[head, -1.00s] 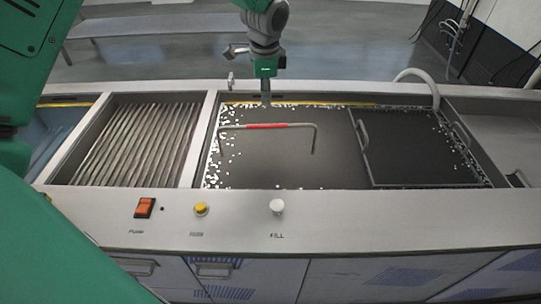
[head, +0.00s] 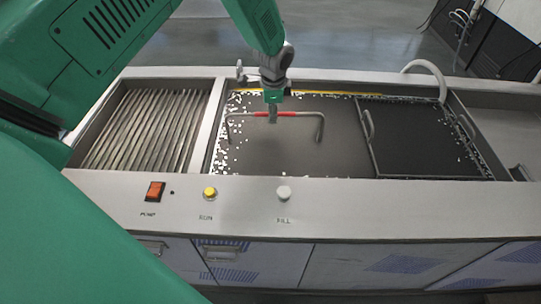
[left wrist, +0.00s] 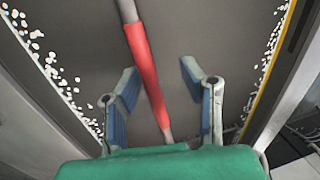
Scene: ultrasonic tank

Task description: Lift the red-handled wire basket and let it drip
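The wire basket's handle is a grey bar bent down at both ends with a red grip (head: 290,114); it stands above the dark liquid of the tank (head: 290,150). The basket's body is not visible under the surface. My left gripper (head: 272,118) is over the left part of the red grip in the head view. In the left wrist view the gripper (left wrist: 155,90) is open, with the red grip (left wrist: 146,70) running between its two blue-padded fingers and apart from both. My right gripper is not in view.
A ribbed drain section (head: 150,128) lies left of the tank. A dark lid with handles (head: 420,140) covers the tank's right part. A curved pipe (head: 428,66) stands at the back. The front panel has an orange switch (head: 155,191), yellow knob (head: 210,193) and white knob (head: 284,192).

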